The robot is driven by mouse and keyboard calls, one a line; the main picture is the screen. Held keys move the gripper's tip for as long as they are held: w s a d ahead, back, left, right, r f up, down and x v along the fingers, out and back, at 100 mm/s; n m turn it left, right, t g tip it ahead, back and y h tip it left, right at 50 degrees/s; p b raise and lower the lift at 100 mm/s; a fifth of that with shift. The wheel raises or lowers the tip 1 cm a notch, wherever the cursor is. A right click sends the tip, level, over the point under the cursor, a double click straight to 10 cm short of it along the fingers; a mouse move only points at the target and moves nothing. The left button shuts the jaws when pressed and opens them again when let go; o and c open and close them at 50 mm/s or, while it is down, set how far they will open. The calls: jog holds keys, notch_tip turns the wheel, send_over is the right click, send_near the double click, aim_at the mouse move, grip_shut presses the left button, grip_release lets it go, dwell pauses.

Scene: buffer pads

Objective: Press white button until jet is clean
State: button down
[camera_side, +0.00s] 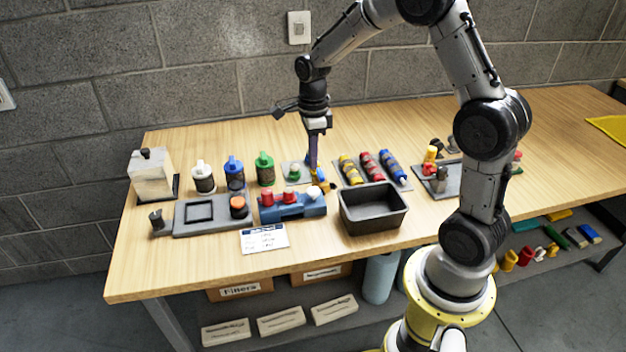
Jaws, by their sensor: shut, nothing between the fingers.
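A blue block (291,211) stands near the front middle of the table. It carries two red buttons (266,195) and a white button (313,193) at its right end. My gripper (313,170) points down just behind the white button, shut and empty. I cannot tell whether it touches anything. A small green-and-white piece (294,172) on a grey pad stands left of my fingertips. A small yellow-and-dark piece (324,183) is right beside the fingertips, partly hidden. I cannot tell which piece is the jet or how clean it is.
A black bin (373,222) stands right of the blue block. White, blue and green bottles (265,168) stand to the left. Yellow, red and blue cylinders (369,167) lie behind the bin. A grey tray (200,229) and a label card (264,239) are at the front left.

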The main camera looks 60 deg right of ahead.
aim_at(313, 190)
notch_tip(313, 190, down, 7)
jog(key=shift+f, duration=0.1)
dwell(0.5)
jog(key=shift+f, duration=0.9)
notch_tip(313, 190, up, 14)
jog(key=shift+r, duration=0.2)
jog(key=shift+w+r, duration=0.1)
dwell(0.5)
jog(key=shift+r, duration=0.7)
